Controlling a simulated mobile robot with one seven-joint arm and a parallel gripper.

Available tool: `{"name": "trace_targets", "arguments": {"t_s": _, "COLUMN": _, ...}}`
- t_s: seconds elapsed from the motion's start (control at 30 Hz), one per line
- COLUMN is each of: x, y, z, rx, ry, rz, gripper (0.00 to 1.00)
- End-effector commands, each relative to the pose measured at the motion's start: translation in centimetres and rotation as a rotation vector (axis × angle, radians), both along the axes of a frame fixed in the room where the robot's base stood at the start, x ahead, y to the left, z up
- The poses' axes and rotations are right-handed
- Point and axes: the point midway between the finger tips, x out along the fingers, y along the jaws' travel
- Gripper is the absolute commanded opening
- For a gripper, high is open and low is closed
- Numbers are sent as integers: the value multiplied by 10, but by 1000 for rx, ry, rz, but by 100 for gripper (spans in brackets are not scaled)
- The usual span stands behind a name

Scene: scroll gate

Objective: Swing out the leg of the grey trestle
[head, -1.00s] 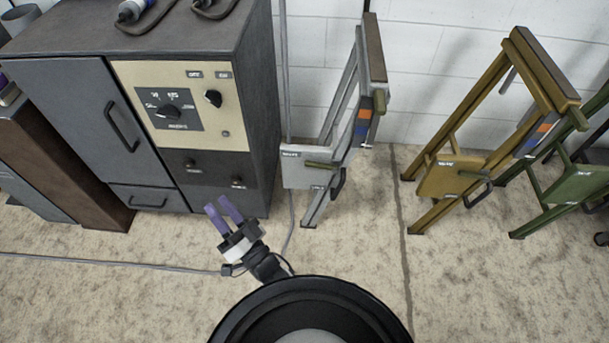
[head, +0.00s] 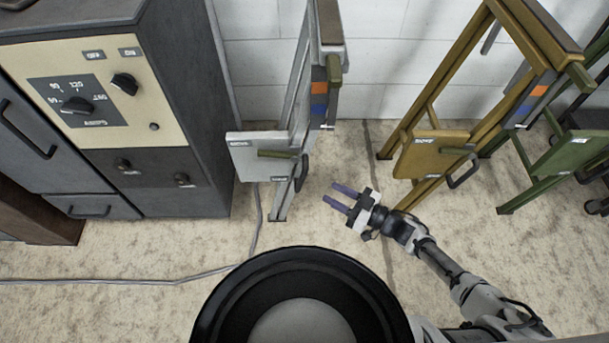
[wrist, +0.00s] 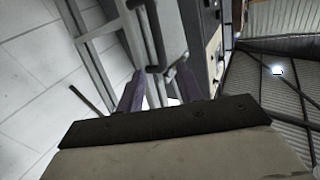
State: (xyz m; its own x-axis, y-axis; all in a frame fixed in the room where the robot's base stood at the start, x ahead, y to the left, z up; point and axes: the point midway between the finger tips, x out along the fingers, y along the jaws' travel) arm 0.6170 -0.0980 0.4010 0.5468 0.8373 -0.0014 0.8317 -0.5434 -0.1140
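The grey trestle (head: 296,95) stands upright against the white wall in the head view.
A dark cabinet with a dial panel (head: 95,98) stands left of the grey trestle. A yellow trestle (head: 452,110) and a green trestle (head: 570,160) stand to the right. A cable (head: 150,281) lies on the floor. Carpet between the grey and yellow trestles is mostly free.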

Motion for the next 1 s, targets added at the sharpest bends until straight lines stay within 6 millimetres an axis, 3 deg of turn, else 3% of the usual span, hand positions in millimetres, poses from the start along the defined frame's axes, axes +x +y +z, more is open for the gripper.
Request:
{"name": "trace_targets", "arguments": {"t_s": 0.3, "x": 37, "y": 59, "z": 0, "rx": 4, "ry": 0, "rz": 4, "gripper": 36}}
{"name": "trace_targets", "arguments": {"t_s": 0.5, "x": 53, "y": 83, "z": 0, "rx": 3, "ry": 0, "rz": 2, "gripper": 36}}
{"name": "trace_targets", "arguments": {"t_s": 0.93, "x": 59, "y": 92, "z": 0, "rx": 1, "ry": 0, "rz": 0, "gripper": 36}}
{"name": "trace_targets", "arguments": {"t_s": 1.0, "x": 59, "y": 92, "z": 0, "rx": 1, "ry": 0, "rz": 0, "gripper": 30}}
